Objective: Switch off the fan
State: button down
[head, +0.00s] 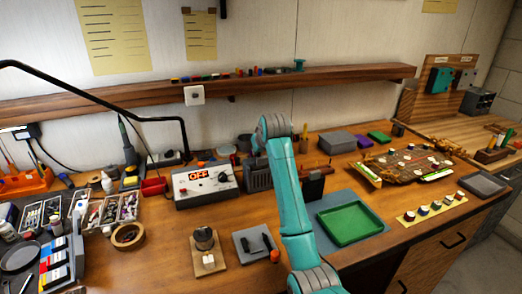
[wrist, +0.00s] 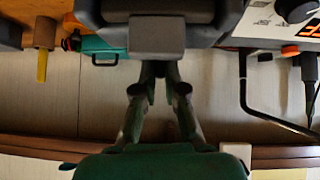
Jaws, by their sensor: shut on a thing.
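A dark grey boxy unit with a slotted front (head: 258,178), seemingly the fan, stands at the back of the bench, partly behind my teal arm. Its dark body (wrist: 157,36) fills the top middle of the wrist view. My gripper (wrist: 160,82) points at it, its two fingers converging on a small dark part at the unit's edge. The jaws are shut on that part, which is mostly hidden between the fingertips. In the head view my arm's end hides the gripper. I cannot tell whether the fan runs.
A control box (head: 205,186) with a lit OFF display and a knob stands left of the unit. A wooden wall shelf (head: 130,104) runs behind. A green tray (head: 348,223) lies to the right, and a black lamp arm (head: 95,95) arches at left.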

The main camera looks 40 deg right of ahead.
jog(key=shift+w+a+f+n+g+h, duration=0.15)
jog(key=shift+a+n+h, duration=0.25)
jog(key=shift+h, duration=0.4)
jog(key=shift+w+a+n+g+h, duration=0.1)
jog(key=shift+a+n+g+h, duration=0.2)
jog(key=shift+n+h, duration=0.35)
jog(key=c, duration=1.5)
grip_release()
jog(key=v, duration=1.2)
jog(key=shift+s+a+f, duration=0.1)
jog(key=shift+a+f, duration=0.1)
